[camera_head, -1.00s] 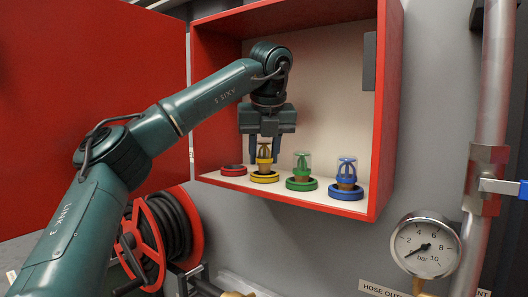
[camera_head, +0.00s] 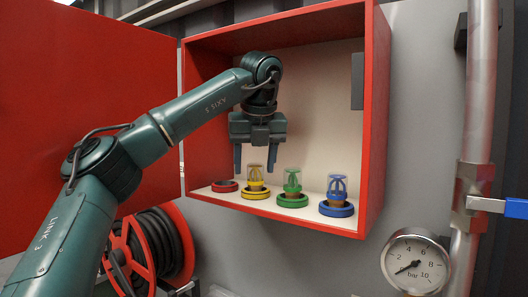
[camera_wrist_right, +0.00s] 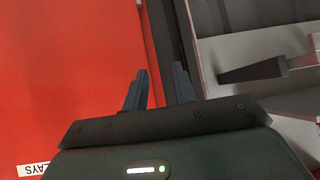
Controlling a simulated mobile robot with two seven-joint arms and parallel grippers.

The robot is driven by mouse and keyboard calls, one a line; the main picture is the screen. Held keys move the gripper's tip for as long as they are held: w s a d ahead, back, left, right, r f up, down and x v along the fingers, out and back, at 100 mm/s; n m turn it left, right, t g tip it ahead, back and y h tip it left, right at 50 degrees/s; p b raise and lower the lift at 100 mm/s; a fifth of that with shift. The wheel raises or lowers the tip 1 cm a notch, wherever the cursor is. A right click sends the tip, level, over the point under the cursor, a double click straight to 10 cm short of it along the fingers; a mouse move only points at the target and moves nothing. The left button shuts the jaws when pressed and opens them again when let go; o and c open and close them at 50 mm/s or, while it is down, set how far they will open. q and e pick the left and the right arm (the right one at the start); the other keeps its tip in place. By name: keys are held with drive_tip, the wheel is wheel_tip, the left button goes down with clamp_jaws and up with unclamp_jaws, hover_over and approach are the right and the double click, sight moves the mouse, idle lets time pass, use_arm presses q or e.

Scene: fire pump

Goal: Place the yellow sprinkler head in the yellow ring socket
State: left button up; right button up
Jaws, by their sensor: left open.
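The yellow sprinkler head (camera_head: 255,175), with a clear top, stands upright in the yellow ring socket (camera_head: 256,194) on the red cabinet's floor. My left gripper (camera_head: 255,168) is open above it, with its fingers spread apart and their tips near the height of the head's top. It holds nothing. My right gripper (camera_wrist_right: 160,72) shows only in the right wrist view, with a gap between its fingers and nothing between them.
An empty red ring (camera_head: 225,186) lies to the left. Green (camera_head: 292,181) and blue (camera_head: 337,188) sprinkler heads stand in matching rings to the right. The red cabinet's right wall (camera_head: 375,120) and floor lip bound the space.

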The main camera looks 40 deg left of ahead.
sight(257, 164)
use_arm(q)
drive_tip(key=v, duration=0.4)
drive_tip(key=shift+d, duration=0.1)
drive_tip(key=s+d+b, duration=0.2)
drive_tip(key=s+d, duration=0.5)
drive_tip(key=d, duration=0.2)
drive_tip(key=shift+s+d+b, duration=0.25)
drive_tip(key=shift+s+b, duration=0.05)
use_arm(e)
drive_tip(key=shift+w+a+f, duration=0.15)
drive_tip(key=shift+a+f, duration=0.05)
drive_tip(key=shift+f, duration=0.3)
